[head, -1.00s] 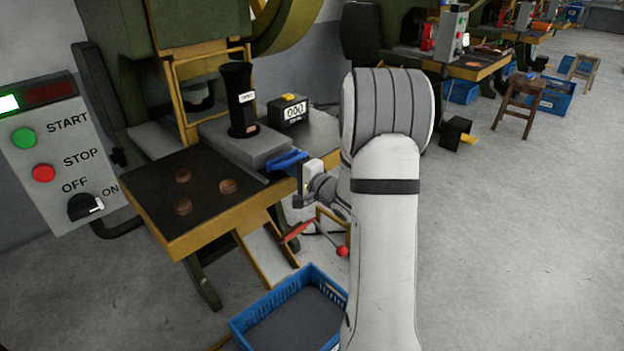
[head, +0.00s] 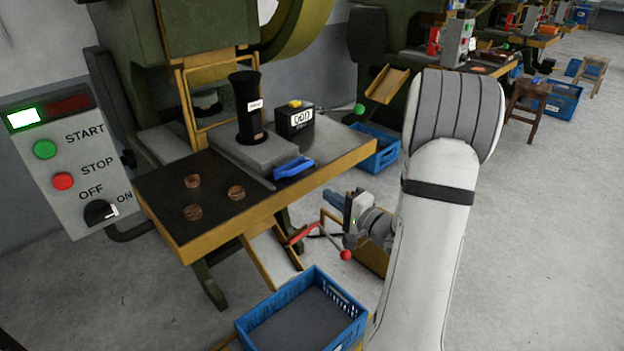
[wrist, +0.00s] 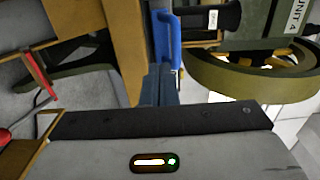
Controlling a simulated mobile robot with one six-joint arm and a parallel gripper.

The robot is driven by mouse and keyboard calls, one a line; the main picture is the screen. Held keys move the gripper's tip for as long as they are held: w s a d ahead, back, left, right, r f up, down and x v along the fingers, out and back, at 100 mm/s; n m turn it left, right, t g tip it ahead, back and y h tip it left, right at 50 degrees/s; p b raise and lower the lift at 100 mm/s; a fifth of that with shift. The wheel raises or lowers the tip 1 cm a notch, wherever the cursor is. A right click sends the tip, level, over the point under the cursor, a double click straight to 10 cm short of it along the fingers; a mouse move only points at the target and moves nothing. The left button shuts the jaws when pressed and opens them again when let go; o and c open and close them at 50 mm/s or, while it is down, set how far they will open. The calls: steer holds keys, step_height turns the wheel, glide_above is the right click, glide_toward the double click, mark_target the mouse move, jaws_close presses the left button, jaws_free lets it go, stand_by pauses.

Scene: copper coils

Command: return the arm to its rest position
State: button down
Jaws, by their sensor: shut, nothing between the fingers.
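My gripper (head: 330,196) hangs below and to the right of the press table's front edge in the head view, beside my large white arm link. Its blue-grey fingers are shut and empty, pointing up and left. In the wrist view the shut fingers (wrist: 159,82) show in the middle, with a blue object (wrist: 166,40) beyond them. That blue object (head: 294,167) lies on the table near its front edge in the head view, apart from my gripper.
The press table (head: 340,160) holds three copper coils (head: 236,193), a black cylinder (head: 247,105) and a counter box (head: 295,117). A red-knobbed lever (head: 345,255) and a blue crate (head: 302,312) are below. A control box (head: 72,165) stands left.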

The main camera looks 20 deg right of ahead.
step_height(320, 180, up, 16)
steer(key=a+n+g+h+p, duration=0.3)
steer(key=n+g+h+p, duration=0.4)
steer(key=p, duration=0.6)
steer(key=s+a+r+n+g+p, duration=0.3)
steer(key=s+a+r+p, duration=0.2)
steer(key=s, duration=0.5)
steer(key=s+a+r+n+g+p, duration=0.4)
steer(key=s+a+r, duration=0.3)
steer(key=s, duration=0.4)
steer(key=shift+s+a+r+y+p, duration=0.15)
steer(key=shift+s+a+y+p, duration=0.15)
steer(key=shift+a+p, duration=0.3)
